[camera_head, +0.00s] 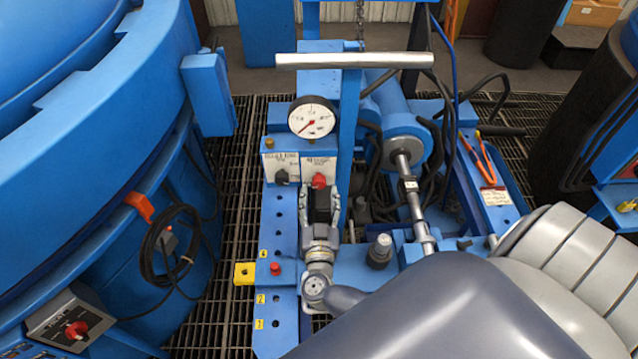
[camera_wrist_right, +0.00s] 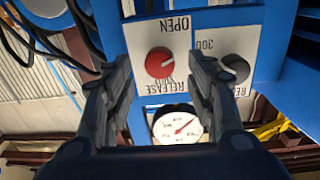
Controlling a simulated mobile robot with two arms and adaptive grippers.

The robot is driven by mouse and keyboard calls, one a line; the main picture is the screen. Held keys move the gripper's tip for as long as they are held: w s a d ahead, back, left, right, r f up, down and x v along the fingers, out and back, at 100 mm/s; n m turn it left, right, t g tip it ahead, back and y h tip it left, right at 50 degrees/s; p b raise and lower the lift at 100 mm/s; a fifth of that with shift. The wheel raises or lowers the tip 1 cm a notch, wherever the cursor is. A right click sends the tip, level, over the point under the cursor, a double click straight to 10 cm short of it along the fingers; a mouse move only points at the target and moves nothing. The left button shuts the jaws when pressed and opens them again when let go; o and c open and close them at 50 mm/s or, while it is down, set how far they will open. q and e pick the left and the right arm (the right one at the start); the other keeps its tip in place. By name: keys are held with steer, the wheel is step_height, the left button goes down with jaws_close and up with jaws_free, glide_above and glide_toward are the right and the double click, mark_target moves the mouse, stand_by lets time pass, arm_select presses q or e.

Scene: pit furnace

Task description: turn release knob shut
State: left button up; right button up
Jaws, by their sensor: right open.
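The release knob (camera_head: 319,180) is red and round, on a white labelled plate below the pressure gauge (camera_head: 312,118). My right gripper (camera_head: 320,197) is just in front of the release knob, fingers pointing at the panel. In the wrist view my right gripper (camera_wrist_right: 161,75) is open, with one finger on each side of the knob and visible gaps. Whether it touches the knob cannot be told. My left gripper is not in view.
A black knob (camera_head: 281,177) sits close beside the red one on its own plate. A silver horizontal bar (camera_head: 354,61) spans above the gauge. A blue furnace vessel (camera_head: 90,90) stands at the left. Grating (camera_head: 238,185) covers the floor between.

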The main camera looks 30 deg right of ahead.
mark_target(319, 186)
steer(key=shift+x, duration=1.85)
steer(key=c, duration=1.1)
